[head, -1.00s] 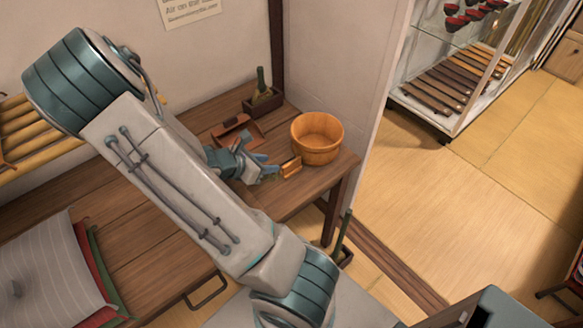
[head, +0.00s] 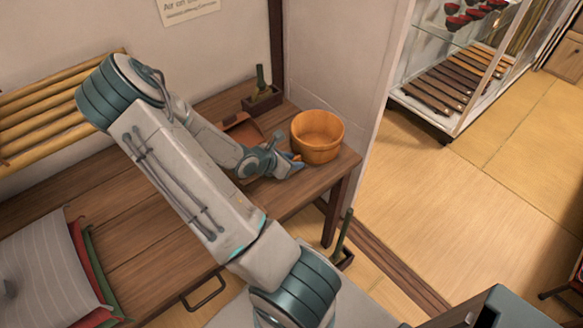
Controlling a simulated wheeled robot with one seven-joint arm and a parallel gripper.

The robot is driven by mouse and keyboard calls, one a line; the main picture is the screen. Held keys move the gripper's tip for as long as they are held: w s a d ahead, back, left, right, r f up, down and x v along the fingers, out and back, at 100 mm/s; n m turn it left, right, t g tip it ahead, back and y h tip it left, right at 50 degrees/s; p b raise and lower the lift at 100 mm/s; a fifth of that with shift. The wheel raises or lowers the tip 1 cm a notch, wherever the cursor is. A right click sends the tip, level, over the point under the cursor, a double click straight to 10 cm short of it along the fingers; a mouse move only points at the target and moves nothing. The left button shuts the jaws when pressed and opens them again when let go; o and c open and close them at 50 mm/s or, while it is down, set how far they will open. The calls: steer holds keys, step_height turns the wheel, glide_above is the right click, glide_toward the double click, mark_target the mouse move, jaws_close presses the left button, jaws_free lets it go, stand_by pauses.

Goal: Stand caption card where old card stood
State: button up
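My gripper (head: 287,166) is low over the right end of the wooden bench, just left of and in front of a round wooden tub (head: 317,137). Its fingers point right and are seen from behind and above. Whether they are open or shut does not show. A small orange-brown piece that stood at the fingertips earlier is now mostly hidden by the gripper; I cannot tell whether it is held or is a card. No caption card is clearly recognisable, and no old card shows.
The wooden bench (head: 130,225) carries a reddish-brown tray-like piece (head: 240,128), a dark box (head: 263,102) with a green item, and folded cloths (head: 50,270) at left. A glass display case (head: 452,65) stands at upper right. Floor (head: 430,215) right of the bench is open.

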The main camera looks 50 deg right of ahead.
jaws_close()
steer(key=shift+r, duration=0.1)
